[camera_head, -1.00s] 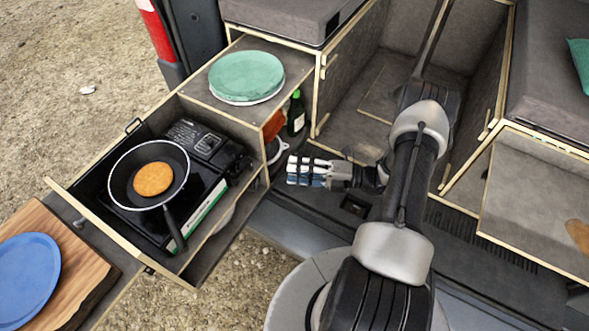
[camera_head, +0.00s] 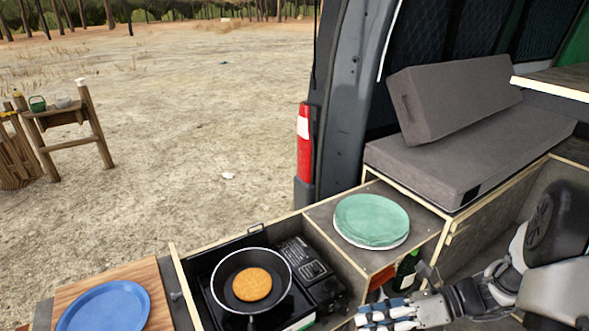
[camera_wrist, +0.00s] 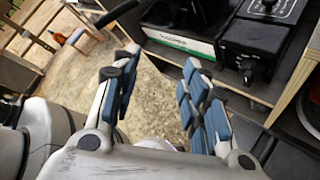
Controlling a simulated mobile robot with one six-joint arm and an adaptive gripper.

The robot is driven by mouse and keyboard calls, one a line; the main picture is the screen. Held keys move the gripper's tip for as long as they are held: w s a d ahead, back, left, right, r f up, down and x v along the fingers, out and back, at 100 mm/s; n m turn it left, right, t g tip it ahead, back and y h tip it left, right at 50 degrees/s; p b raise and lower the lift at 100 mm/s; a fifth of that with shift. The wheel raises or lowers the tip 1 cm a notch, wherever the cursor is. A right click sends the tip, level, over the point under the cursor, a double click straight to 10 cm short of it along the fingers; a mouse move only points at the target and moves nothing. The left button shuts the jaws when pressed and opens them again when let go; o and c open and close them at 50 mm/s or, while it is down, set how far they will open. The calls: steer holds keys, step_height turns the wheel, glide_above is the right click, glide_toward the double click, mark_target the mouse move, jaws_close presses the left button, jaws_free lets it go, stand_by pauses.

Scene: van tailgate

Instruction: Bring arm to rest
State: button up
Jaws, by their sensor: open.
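My gripper (camera_head: 388,316) shows at the bottom of the head view, to the right of the stove and below the green plate. In the wrist view my gripper (camera_wrist: 155,95) has its blue-padded fingers spread apart, with bare ground between them and nothing held. My arm is folded at the lower right of the head view, partly cut off by the picture's edge.
A pan (camera_head: 226,275) with a round brown patty (camera_head: 252,284) sits on the camp stove (camera_head: 318,284). Green plates (camera_head: 371,220) lie on the cabinet top. A blue plate (camera_head: 105,308) rests on a wooden board (camera_head: 70,289). A bottle (camera_head: 407,268) stands near my gripper.

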steer(key=s+a+r+n+t+h, duration=0.1)
steer(key=s+r+n+h, duration=0.5)
steer(key=n, duration=0.7)
steer(key=s+a+r+n+t+h, duration=0.1)
steer(key=s+r+n+h, duration=0.6)
steer(key=n, duration=0.7)
step_height(320, 180, up, 3)
steer(key=s+t, duration=0.1)
steer(key=s, duration=0.1)
steer(key=shift+s+a+t, duration=0.25)
steer(key=shift+s+t, duration=0.1)
steer(key=shift+t, duration=0.05)
